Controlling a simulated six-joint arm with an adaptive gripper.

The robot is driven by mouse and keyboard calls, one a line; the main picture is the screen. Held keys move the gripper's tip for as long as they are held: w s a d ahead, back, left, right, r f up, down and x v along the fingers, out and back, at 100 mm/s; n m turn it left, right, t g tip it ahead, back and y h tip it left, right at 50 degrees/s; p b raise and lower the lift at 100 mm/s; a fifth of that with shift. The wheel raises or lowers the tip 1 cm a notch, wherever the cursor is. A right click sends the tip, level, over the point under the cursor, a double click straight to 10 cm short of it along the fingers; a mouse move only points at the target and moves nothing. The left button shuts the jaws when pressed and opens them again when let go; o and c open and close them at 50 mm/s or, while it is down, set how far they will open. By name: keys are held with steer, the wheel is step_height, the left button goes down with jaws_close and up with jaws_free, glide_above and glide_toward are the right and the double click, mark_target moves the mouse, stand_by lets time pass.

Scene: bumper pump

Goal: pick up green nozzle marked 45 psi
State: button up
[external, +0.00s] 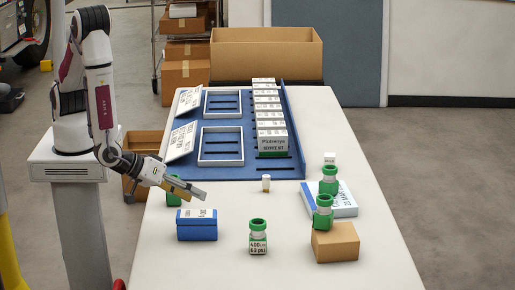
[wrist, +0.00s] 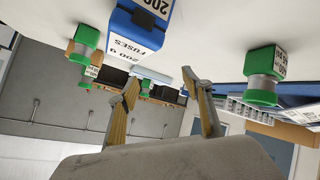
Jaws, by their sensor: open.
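One nozzle (external: 258,237) at the front middle has a label that seems to read 60 psi. Another nozzle (external: 323,212) stands on a cardboard box, and one (external: 328,181) on a blue-white box. A further green nozzle (external: 173,197) is partly hidden behind my gripper (external: 203,194). I cannot read 45 psi on any label. My gripper is open and empty, above and behind the blue box. The tilted wrist view shows its spread fingers (wrist: 160,78), with a nozzle (wrist: 263,76) to their right, apart from them.
A blue fuse box (external: 197,225) stands in front of my gripper. The cardboard box (external: 336,243) and blue-white box (external: 343,200) are at the right. A blue rack (external: 221,171) fills the back. The table's front is mostly clear.

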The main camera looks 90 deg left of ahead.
steer(key=s+a+f+y, duration=0.1)
steer(key=s+a+f, duration=0.1)
steer(key=s, duration=0.1)
steer(key=s+a+f+m+t+y, duration=0.1)
steer(key=s, duration=0.1)
steer(key=shift+a+f+y, duration=0.1)
steer(key=shift+a+y, duration=0.05)
steer(key=shift+y, duration=0.15)
steer(key=s+a+t+y, duration=0.1)
steer(key=s+a, duration=0.1)
steer(key=s+a+m+t, duration=0.1)
steer(key=s+a, duration=0.1)
steer(key=s+a+m+t+y, duration=0.1)
steer(key=s+a, duration=0.1)
steer(key=shift+s+a+f+t+y, duration=0.2)
steer(key=shift+s+f+t+y, duration=0.1)
steer(key=shift+s+f, duration=0.1)
steer(key=shift+s+a+m+t, duration=0.3)
steer(key=shift+s+a+m, duration=0.1)
steer(key=shift+s+a, duration=0.2)
steer(key=shift+w, duration=0.1)
steer(key=shift+x, duration=1.3)
steer(key=shift+a, duration=0.1)
steer(key=shift+x, duration=2.5)
steer(key=shift+r, duration=0.15)
steer(key=c, duration=1.4)
